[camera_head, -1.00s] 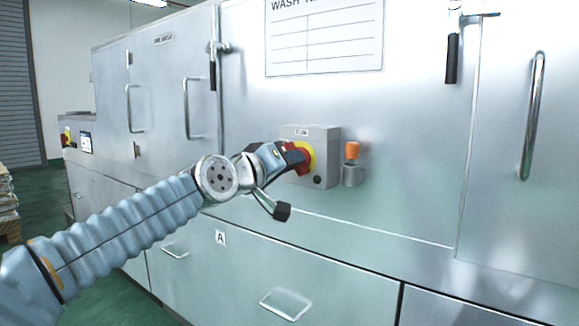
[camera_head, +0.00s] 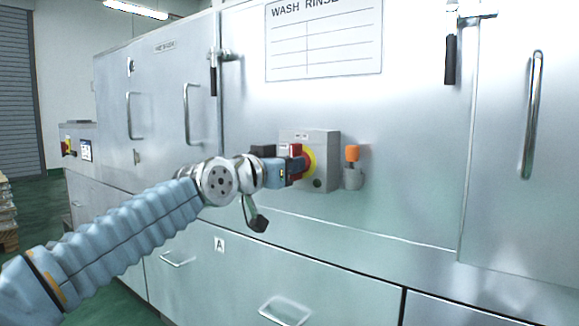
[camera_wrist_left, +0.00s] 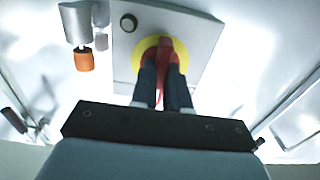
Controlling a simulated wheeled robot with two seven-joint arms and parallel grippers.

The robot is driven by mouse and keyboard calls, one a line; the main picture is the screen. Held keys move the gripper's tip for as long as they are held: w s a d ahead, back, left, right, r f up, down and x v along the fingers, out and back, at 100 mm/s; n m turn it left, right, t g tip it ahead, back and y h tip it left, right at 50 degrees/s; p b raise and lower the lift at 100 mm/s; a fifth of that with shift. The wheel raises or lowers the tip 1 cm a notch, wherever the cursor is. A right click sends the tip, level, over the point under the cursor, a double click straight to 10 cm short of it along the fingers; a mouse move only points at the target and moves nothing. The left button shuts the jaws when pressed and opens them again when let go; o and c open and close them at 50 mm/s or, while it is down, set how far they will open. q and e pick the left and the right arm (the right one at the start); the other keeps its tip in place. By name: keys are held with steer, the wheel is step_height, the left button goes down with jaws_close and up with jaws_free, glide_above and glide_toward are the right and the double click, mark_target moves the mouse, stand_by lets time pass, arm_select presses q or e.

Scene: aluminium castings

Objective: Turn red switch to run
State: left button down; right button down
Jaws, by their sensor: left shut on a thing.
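The red switch (camera_head: 296,163) sits on a round yellow plate (camera_head: 312,162) on the front of a grey control box (camera_head: 325,155). My left gripper (camera_head: 293,168) reaches it from the left and is shut on the red handle. In the left wrist view, the two dark fingers (camera_wrist_left: 162,72) stand on either side of the red switch (camera_wrist_left: 165,47), with the yellow plate (camera_wrist_left: 141,46) behind. The gripper partly hides the handle and the plate, and I cannot read any position marks. My right gripper is not in view.
An orange-capped fitting (camera_head: 352,154) stands just right of the box; it also shows in the left wrist view (camera_wrist_left: 84,61). The steel machine front has door handles (camera_head: 531,115), drawer pulls (camera_head: 285,310) and a white chart (camera_head: 323,42).

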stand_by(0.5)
arm_select(q)
steer(key=c, duration=1.1)
jaws_free()
steer(key=shift+w, duration=0.1)
steer(key=b+v, duration=0.5)
steer(key=v, duration=0.8)
steer(key=shift+s+a, duration=0.2)
steer(key=shift+s, duration=0.15)
